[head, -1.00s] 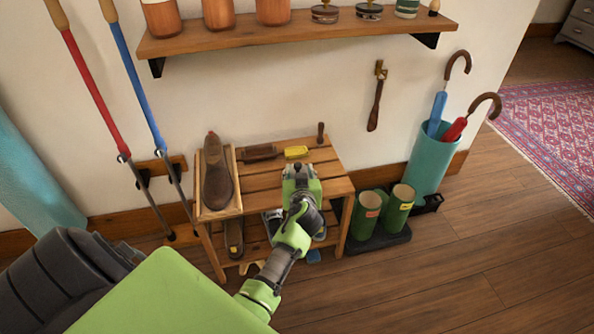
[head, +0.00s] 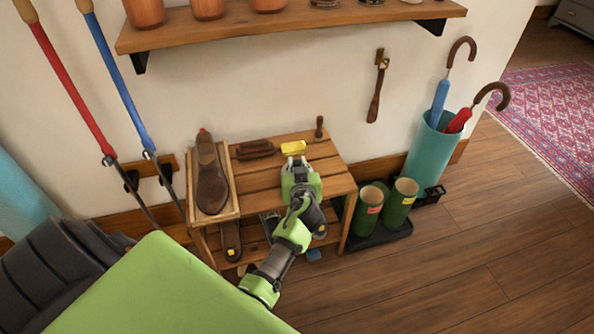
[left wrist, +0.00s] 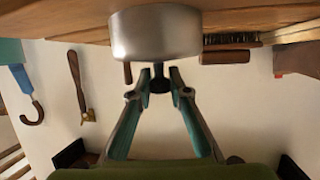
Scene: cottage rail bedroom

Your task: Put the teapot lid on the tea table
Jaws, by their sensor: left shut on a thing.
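In the left wrist view, the left gripper (left wrist: 160,75) is shut on the dark knob of a round silver lid (left wrist: 155,36). The lid's smooth metal side faces the camera, close to a wooden surface; I cannot tell if they touch. In the head view my gripper hides the lid. No teapot shows. My right gripper is not in view.
On the bench are a brown shoe in a tray (head: 212,178), a brush (head: 254,149), a yellow block (head: 293,147) and a dark peg (head: 319,127). Green boots (head: 399,202) and an umbrella stand (head: 430,155) stand at right. A wall shelf (head: 300,27) hangs above.

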